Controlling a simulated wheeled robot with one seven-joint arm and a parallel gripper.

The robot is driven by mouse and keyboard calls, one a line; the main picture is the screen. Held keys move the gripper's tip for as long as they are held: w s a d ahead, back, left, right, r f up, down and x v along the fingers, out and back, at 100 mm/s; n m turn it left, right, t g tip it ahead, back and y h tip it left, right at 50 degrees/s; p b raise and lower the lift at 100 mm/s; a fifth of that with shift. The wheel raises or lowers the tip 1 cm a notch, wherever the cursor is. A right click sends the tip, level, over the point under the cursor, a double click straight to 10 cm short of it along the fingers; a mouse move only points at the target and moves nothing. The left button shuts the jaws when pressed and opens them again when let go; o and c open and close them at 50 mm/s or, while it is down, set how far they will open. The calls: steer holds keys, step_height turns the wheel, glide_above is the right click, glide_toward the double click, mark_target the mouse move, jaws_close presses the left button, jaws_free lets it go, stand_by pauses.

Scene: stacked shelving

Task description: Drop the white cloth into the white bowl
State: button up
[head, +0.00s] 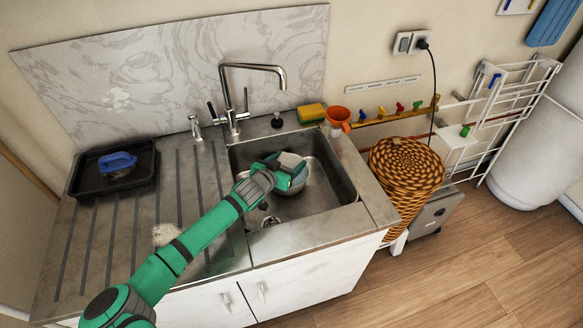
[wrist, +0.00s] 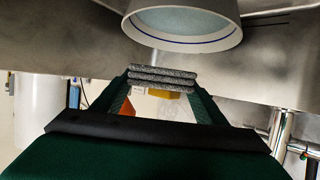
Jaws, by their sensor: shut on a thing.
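In the head view my gripper (head: 288,180) is low in the sink basin, beside and partly over the white bowl (head: 291,160). In the wrist view the bowl (wrist: 185,22), white with a blue line near its rim and a pale blue inside, shows at the top, just beyond my fingertips. My gripper (wrist: 162,82) is shut on a folded, layered cloth (wrist: 162,76) that looks speckled grey here. The cloth appears close to the bowl's rim; whether they touch I cannot tell. In the head view the cloth is not clearly visible.
The metal sink (head: 335,180) surrounds the bowl, with a tall faucet (head: 252,68) behind. A yellow-green sponge (head: 311,113) and an orange funnel (head: 339,117) stand at the back edge. A black tray (head: 90,185) with a blue brush (head: 117,161) is at left. A pale fluffy thing (head: 164,234) lies on the drainboard.

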mark_target(289, 167)
steer(key=shift+w+f, duration=0.1)
steer(key=shift+f, duration=1.6)
steer(key=shift+f, duration=0.6)
steer(key=o, duration=1.1)
steer(key=shift+c, duration=0.2)
steer(key=shift+r, duration=0.35)
steer(key=v, duration=0.7)
steer(key=shift+r, duration=0.4)
